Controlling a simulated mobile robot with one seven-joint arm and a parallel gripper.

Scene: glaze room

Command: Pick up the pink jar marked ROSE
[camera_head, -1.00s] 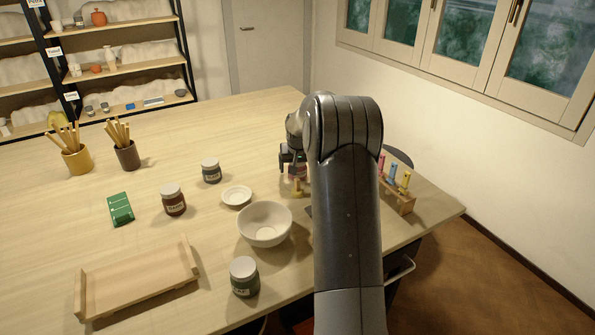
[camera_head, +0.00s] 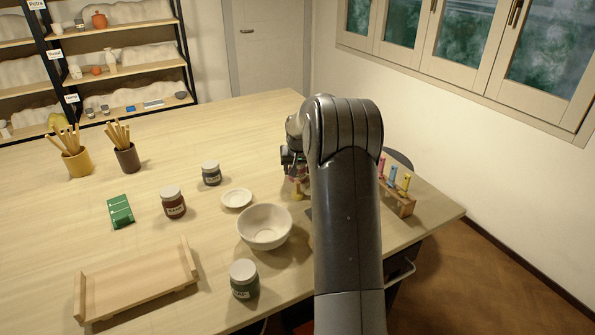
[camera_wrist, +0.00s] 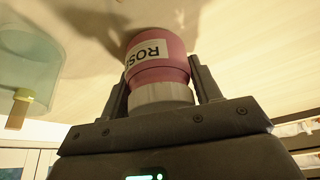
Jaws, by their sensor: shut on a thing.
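The pink jar marked ROSE (camera_wrist: 158,68) shows in the wrist view, its label upside down in the picture. My gripper (camera_wrist: 160,82) is shut on it, one finger on each side of its pale lid (camera_wrist: 160,96). In the head view my gripper (camera_head: 293,162) is over the right part of the table, partly hidden by my own arm. The jar is small and mostly hidden there. I cannot tell for sure whether its base is clear of the table.
A white bowl (camera_head: 265,228), a small dish (camera_head: 237,199) and dark jars (camera_head: 173,204), (camera_head: 211,173), (camera_head: 244,280) stand left of my arm. A wooden rack with coloured tubes (camera_head: 400,200) stands to the right. A wooden tray (camera_head: 140,283) lies front left.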

